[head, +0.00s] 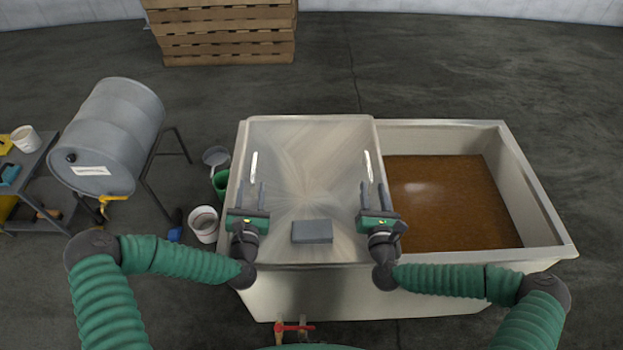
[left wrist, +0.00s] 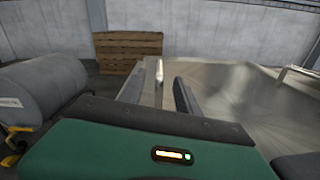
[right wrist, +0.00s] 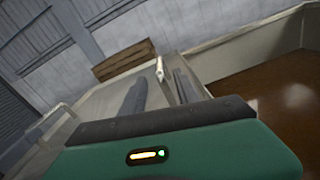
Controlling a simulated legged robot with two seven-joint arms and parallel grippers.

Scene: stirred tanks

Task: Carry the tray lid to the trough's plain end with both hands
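The tray lid (head: 312,165), a pale metal sheet, covers the left part of the trough (head: 545,225). It has a light upright handle on its left (head: 254,165) and another on its right (head: 367,167). My left gripper (head: 252,194) is open and empty, just on the near side of the left handle, which shows between its fingers in the left wrist view (left wrist: 158,78). My right gripper (head: 374,196) is open and empty, near the right handle, which shows beyond its finger gap in the right wrist view (right wrist: 159,69).
A grey block (head: 312,232) lies on the lid's near part. Brown liquid (head: 450,200) fills the uncovered right part. A drum (head: 112,130), cart (head: 32,165) and buckets (head: 204,223) stand left; stacked pallets (head: 225,30) are behind. A red valve handle (head: 295,327) is at the front.

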